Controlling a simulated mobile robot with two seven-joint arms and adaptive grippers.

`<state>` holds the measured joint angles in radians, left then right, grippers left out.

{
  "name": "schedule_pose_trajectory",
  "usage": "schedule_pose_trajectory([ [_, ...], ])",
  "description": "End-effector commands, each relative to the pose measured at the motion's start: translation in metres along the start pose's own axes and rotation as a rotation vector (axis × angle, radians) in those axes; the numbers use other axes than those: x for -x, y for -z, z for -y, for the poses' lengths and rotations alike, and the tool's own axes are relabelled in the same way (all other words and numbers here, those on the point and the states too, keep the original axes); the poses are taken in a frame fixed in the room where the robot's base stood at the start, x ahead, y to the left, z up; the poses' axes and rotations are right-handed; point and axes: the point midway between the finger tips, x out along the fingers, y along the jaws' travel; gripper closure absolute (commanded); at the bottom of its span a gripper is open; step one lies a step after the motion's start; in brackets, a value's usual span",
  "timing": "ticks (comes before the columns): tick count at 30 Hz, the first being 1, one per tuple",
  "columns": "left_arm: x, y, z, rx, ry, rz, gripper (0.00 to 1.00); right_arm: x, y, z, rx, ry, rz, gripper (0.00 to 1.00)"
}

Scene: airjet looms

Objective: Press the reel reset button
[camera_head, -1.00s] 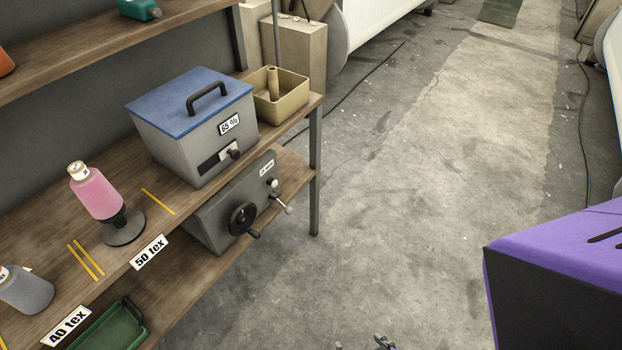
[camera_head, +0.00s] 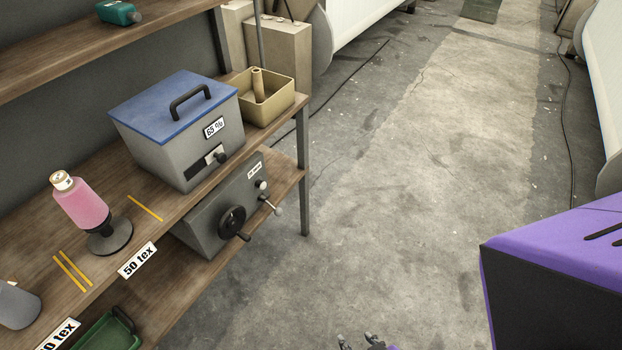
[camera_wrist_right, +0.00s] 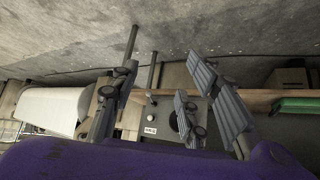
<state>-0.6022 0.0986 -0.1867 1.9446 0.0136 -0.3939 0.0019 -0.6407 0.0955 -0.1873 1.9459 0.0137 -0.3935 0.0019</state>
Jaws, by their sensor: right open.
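The reel (camera_head: 222,207) is a grey box on the lower shelf, with a black hand wheel (camera_head: 231,221) and a small white label. A pale round knob (camera_head: 261,185) and a lever with a pale ball (camera_head: 271,206) are at its right end. I cannot tell surely which part is the reset button. In the right wrist view the reel (camera_wrist_right: 163,112) shows upside down between the fingers. My right gripper (camera_wrist_right: 160,75) is open and empty, apart from the reel. Only its fingertips (camera_head: 357,341) show at the bottom of the head view. My left gripper is not seen.
The upper board (camera_head: 165,215) holds a blue-lidded grey box (camera_head: 175,130), a beige bin (camera_head: 268,100) and a pink bobbin (camera_head: 82,205). A shelf post (camera_head: 303,180) stands right of the reel. A green tray (camera_head: 110,335) sits lower left. The concrete floor (camera_head: 400,200) is clear.

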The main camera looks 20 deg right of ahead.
Motion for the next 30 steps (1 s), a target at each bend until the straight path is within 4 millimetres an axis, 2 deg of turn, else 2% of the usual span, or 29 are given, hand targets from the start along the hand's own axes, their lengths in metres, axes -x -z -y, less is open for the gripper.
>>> schedule_pose_trajectory([
  [1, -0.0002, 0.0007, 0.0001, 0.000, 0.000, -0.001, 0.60, -0.0011, 0.0024, 0.0000, 0.002, 0.001, -0.004, 0.69],
  [8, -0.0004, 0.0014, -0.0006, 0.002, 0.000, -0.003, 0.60, -0.0012, 0.0024, 0.0000, 0.001, 0.001, -0.004, 0.99],
  [30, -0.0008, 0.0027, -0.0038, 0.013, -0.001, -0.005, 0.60, -0.0018, 0.0033, 0.0026, -0.009, 0.001, -0.005, 1.00],
])
